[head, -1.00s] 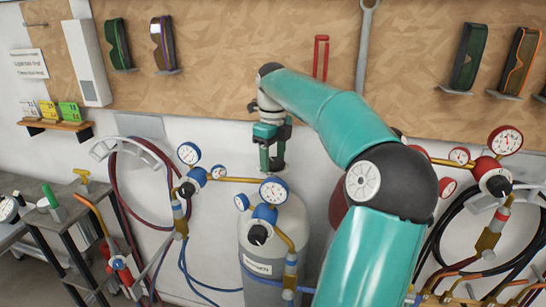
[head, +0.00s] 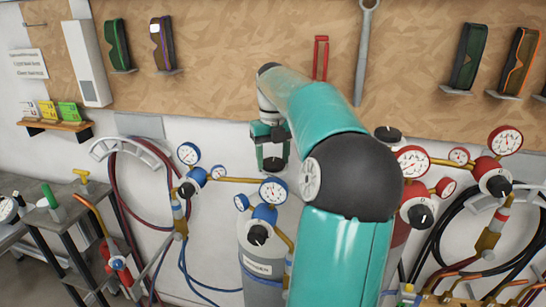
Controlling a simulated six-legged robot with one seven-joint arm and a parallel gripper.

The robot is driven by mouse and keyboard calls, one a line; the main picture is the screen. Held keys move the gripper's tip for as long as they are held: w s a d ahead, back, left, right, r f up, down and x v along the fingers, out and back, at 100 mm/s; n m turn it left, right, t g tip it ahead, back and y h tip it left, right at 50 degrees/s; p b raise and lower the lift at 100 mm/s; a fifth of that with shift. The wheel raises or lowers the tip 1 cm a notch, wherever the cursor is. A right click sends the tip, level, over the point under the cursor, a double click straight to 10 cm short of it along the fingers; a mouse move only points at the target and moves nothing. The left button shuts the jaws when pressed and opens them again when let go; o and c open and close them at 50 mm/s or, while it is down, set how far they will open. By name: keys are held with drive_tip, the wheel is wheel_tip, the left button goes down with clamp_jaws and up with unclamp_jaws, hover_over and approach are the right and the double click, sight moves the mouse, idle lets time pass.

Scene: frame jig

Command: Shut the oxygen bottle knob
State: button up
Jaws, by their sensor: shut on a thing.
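The oxygen bottle is a grey cylinder (head: 260,285) with a white label, standing against the wall at the middle. Its blue regulator (head: 264,212) carries two gauges (head: 273,190) and a black adjusting knob (head: 257,235). My gripper (head: 272,163) is above the bottle top, behind the larger gauge, with its fingers pointing down. How far the knob is turned cannot be seen. My arm hides the bottle's right side.
A second bottle's red regulator (head: 418,208) with gauges and a black top knob (head: 388,134) stands just right of my arm. Blue wall gauges and a brass pipe (head: 240,180) are close left of my gripper. Hoses hang on both sides.

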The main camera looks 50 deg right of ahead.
sight(273, 161)
idle(0.4)
drive_tip(key=o, duration=1)
wheel_tip(273, 161, up, 14)
drive_tip(key=shift+f, duration=0.1)
